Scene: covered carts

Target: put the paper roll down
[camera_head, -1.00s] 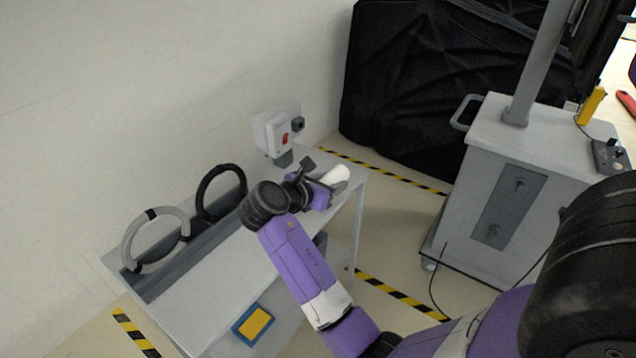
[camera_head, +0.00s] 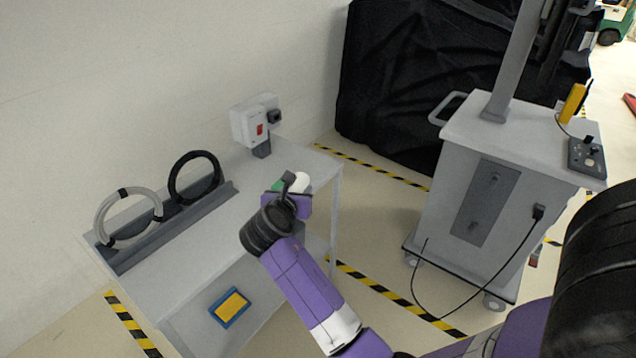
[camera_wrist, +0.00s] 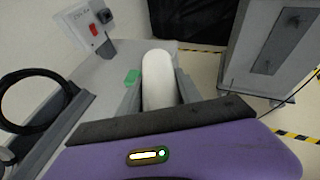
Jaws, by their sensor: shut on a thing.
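The white paper roll (camera_wrist: 158,80) is between the fingers of my gripper (camera_wrist: 160,90) in the wrist view, pointing away from the palm. My gripper is shut on it. In the head view the roll (camera_head: 301,181) shows as a small white end beyond my gripper (camera_head: 296,188), over the far right part of the grey cart top (camera_head: 215,228). My wrist hides most of it there. I cannot tell whether the roll touches the cart top.
A grey box with a red switch (camera_head: 255,127) stands at the cart's back edge. A green item (camera_wrist: 131,77) lies left of the roll. Grey (camera_head: 128,217) and black (camera_head: 195,177) rings stand in a rack at left. A blue-yellow item (camera_head: 230,307) is on the lower shelf.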

